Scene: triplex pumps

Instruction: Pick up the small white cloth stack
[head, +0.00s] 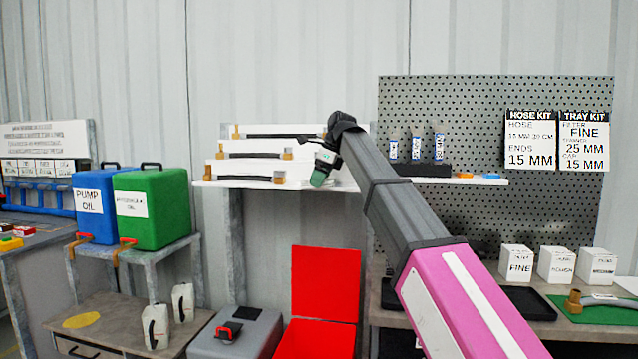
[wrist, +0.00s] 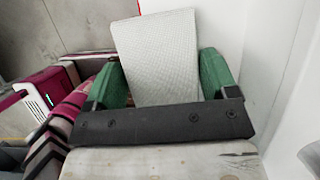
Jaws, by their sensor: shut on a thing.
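The small white cloth stack (wrist: 158,50) shows in the wrist view as a pale, textured, flat block. It stands between the two green fingers of my gripper (wrist: 163,80), which is shut on it. The dark palm bar hides its near end. In the head view my gripper (head: 323,166) is at the right end of the white stepped rack on the wall shelf. I cannot clearly make out the cloth stack there, against the white behind it.
The stepped rack (head: 262,160) holds several hoses. To the right, small bottles (head: 416,142) stand on a dark block on the shelf (head: 480,181). Blue (head: 95,205) and green (head: 155,208) cans stand at left. An open red box (head: 325,285) is below.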

